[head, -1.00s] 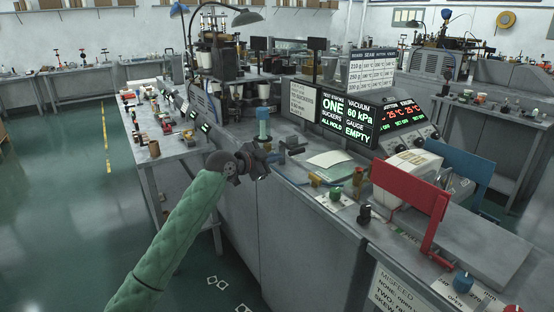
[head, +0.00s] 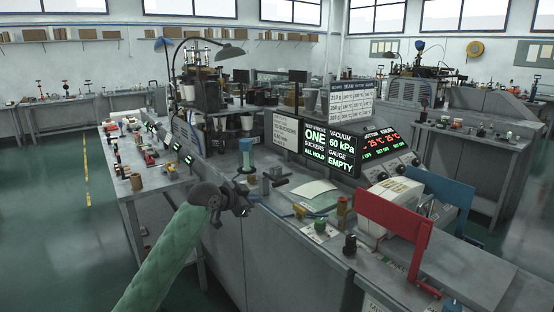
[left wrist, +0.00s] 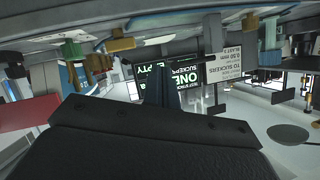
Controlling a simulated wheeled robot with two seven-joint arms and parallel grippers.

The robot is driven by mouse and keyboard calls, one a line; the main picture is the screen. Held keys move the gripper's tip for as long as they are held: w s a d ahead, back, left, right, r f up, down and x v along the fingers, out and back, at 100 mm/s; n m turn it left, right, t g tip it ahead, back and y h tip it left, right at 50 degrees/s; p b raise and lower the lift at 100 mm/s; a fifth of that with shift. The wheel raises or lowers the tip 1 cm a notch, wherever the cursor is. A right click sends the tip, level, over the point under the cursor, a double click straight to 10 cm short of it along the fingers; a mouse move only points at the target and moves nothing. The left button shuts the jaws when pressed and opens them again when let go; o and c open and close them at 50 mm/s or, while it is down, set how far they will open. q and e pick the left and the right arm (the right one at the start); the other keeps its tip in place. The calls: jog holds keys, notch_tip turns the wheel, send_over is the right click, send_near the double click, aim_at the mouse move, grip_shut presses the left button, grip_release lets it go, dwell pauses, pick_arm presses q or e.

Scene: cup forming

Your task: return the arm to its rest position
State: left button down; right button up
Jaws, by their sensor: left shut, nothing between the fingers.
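My left arm, in a green quilted sleeve, comes in from the bottom left in the head view. My left gripper (head: 238,203) is a dark grey unit at its end, over the front edge of the machine bench. It is shut and empty. Just beyond it stands a blue-green cylinder (head: 246,152) on the bench. In the left wrist view the dark gripper body fills the lower part and the scene appears upside down. My right gripper does not show in either view.
The machine bench (head: 262,252) carries a lit display (head: 330,146), a red panel (head: 396,222), a blue panel (head: 440,190), a green knob (head: 320,225) and a black knob (head: 349,245). A side table (head: 150,168) with small items stands to the left. The floor (head: 50,230) at left is clear.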

pick_arm(q)
jog(key=s+a+r+n+t+y, duration=0.1)
jog(key=s+a+n+y, duration=0.1)
jog(key=s, duration=0.2)
jog(key=s+a+r+n+y, duration=0.1)
jog(key=s+n+y, duration=0.15)
jog(key=s, duration=0.25)
jog(key=s+a+f+n+g, duration=0.1)
jog(key=s+f+n+g, duration=0.1)
jog(key=s+f, duration=1.1)
jog(key=s+a+f+n+g+y, duration=0.1)
jog(key=s+f+g, duration=0.3)
jog(key=s+f, duration=0.9)
jog(key=s+a+f+n+g+y, duration=0.1)
jog(key=s+f+n+g, duration=0.2)
jog(key=s+f, duration=1.1)
jog(key=s, duration=0.9)
jog(key=shift+s, duration=0.35)
